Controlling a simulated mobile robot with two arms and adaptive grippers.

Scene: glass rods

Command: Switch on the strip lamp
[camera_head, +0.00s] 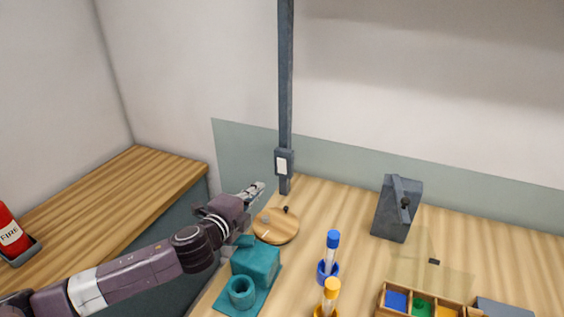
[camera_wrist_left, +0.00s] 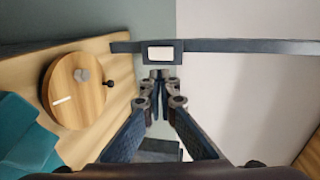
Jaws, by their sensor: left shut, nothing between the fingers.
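A dark grey upright post (camera_head: 286,75) stands at the back edge of the wooden worktop. A switch box with a white rocker (camera_head: 282,166) sits low on it. The white rocker also shows in the left wrist view (camera_wrist_left: 160,53), just beyond my fingertips. No lit lamp strip is in view. My left gripper (camera_head: 260,187) is shut and empty, to the lower left of the switch box. In the left wrist view its fingertips (camera_wrist_left: 160,76) point at the box. I cannot tell whether they touch it. My right gripper is not in view.
A round wooden disc (camera_head: 276,226) with a black knob lies just right of my gripper. A teal block (camera_head: 257,264), blue-capped and yellow-capped tubes, a grey stand (camera_head: 397,210) and a divided wooden tray stand nearby. A fire extinguisher (camera_head: 9,232) is far left.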

